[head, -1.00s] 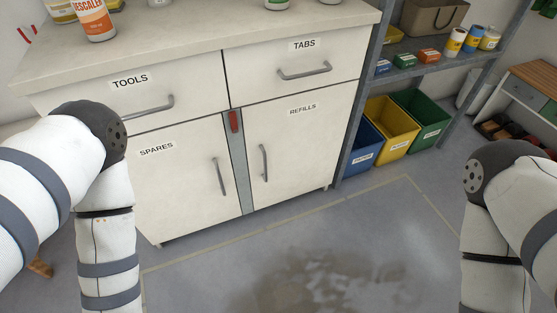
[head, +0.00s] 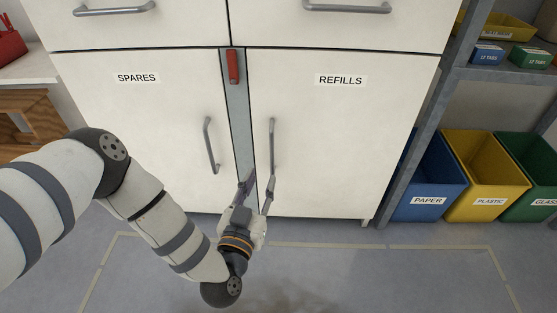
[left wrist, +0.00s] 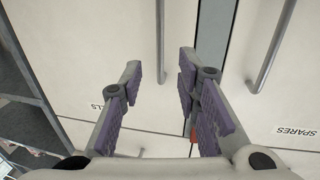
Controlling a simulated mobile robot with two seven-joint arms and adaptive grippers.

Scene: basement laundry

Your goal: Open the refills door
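The refills door (head: 335,145) is a white cabinet door, labelled REFILLS and shut flush in its frame. Its grey upright bar handle (head: 271,145) is near the door's left edge. My left gripper (head: 259,182) is at the lower end of this handle, fingers pointing at the cabinet. In the left wrist view, which is turned over, the handle (left wrist: 160,35) shows in the gap between the open purple-padded fingers (left wrist: 160,68); neither pad visibly touches it. I cannot tell how deep it sits between them. My right gripper is not in view.
The spares door (head: 140,130) with its own handle (head: 209,145) is left of a grey strip bearing a red piece (head: 233,67). Drawers are above. Blue (head: 430,180), yellow (head: 482,175) and green bins stand right, behind a shelf post. The floor in front is clear.

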